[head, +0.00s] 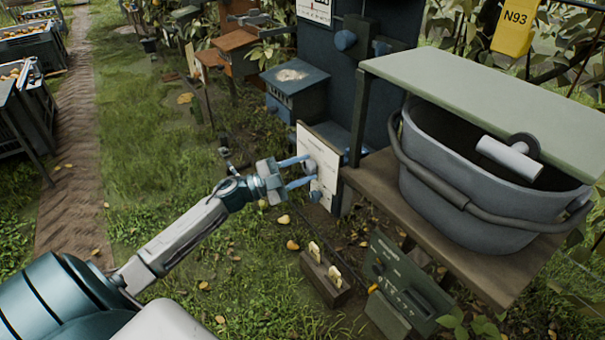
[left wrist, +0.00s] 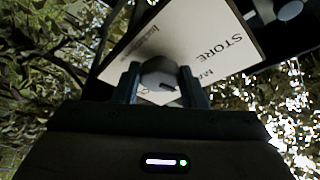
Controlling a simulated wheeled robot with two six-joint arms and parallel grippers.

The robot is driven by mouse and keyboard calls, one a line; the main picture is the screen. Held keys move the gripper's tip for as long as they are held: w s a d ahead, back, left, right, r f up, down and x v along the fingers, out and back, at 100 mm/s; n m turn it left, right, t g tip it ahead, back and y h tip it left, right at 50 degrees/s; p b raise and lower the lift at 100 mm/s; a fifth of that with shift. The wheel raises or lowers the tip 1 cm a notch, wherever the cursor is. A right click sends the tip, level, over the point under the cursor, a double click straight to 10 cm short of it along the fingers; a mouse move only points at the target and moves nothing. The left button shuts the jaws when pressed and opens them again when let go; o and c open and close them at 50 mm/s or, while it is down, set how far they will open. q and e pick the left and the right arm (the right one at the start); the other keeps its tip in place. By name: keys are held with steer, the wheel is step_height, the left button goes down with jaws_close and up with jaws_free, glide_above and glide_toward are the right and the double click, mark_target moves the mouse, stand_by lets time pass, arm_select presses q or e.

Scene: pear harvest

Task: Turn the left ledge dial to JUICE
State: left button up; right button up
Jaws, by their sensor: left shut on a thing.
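The ledge dial (head: 309,166) is a grey knob on a white plate (head: 330,152), at the left end of the wooden ledge. My left gripper (head: 301,172) reaches it from the left, with one blue finger above and one below the knob. In the left wrist view the knob (left wrist: 158,72) sits between the two fingers (left wrist: 161,84), which are shut on it. The plate (left wrist: 205,50) looks tilted there and reads STORE, with a partly hidden word starting MA. I cannot read JUICE. A small dark mark shows on the knob. My right gripper is out of view.
A grey bucket (head: 440,185) stands on the wooden ledge (head: 375,185) under a pale green shelf (head: 490,95). A green box (head: 395,280) and a small wooden block (head: 325,280) are below.

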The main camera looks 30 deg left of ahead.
arm_select(q)
steer(key=m+g, duration=0.1)
steer(key=m, duration=0.4)
steer(key=m+g, duration=0.1)
steer(key=m, duration=0.1)
steer(key=shift+r+g+y, duration=0.2)
steer(key=shift+g+y, duration=0.1)
steer(key=m+g+y, duration=0.1)
steer(key=m, duration=0.2)
steer(key=shift+r+m, duration=0.15)
steer(key=shift+m, duration=0.25)
steer(key=shift+m+y+p, duration=0.4)
steer(key=shift+m+y, duration=0.2)
steer(key=shift+m, duration=0.4)
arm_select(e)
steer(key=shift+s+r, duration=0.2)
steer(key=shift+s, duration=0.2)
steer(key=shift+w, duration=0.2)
arm_select(q)
steer(key=o, duration=1)
steer(key=shift+c, duration=0.2)
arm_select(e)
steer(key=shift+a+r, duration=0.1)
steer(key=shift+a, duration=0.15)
